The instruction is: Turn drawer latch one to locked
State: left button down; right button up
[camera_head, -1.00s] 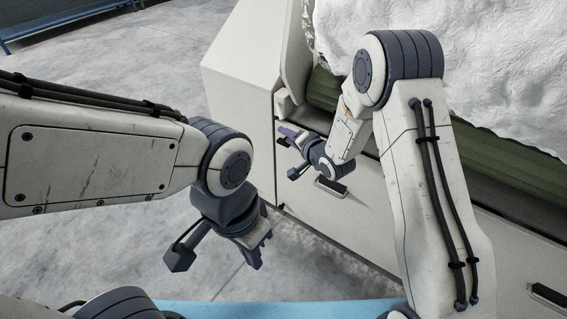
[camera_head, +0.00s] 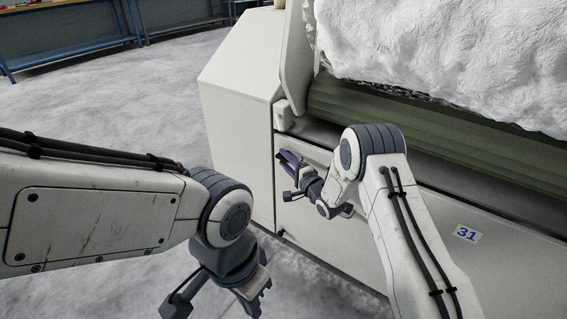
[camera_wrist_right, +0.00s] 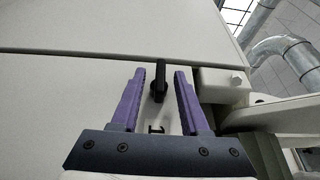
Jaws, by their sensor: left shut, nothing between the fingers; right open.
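The latch is a slim black upright handle (camera_wrist_right: 160,80) on the pale machine front in the right wrist view. It stands between the two purple fingers of my open right gripper (camera_wrist_right: 159,92), and I see no clear contact. A small black mark (camera_wrist_right: 156,128) shows below the handle. In the head view my right gripper (camera_head: 286,163) is at the upper left of the machine's front panel (camera_head: 420,215), and its wrist and fingers hide the latch there. My left gripper (camera_head: 257,294) is shut and empty, low over the floor, apart from the machine.
A white fibre mass (camera_head: 450,60) lies above a green roller (camera_head: 420,120) on the machine. A pale block (camera_wrist_right: 222,82) stands close right of the fingers in the wrist view. Open floor (camera_head: 130,110) lies left.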

pick_arm(q)
jog(key=shift+f, duration=0.3)
pick_arm(e)
jog(key=shift+x, duration=0.75)
grip_shut()
pick_arm(q)
jog(key=shift+r, duration=0.1)
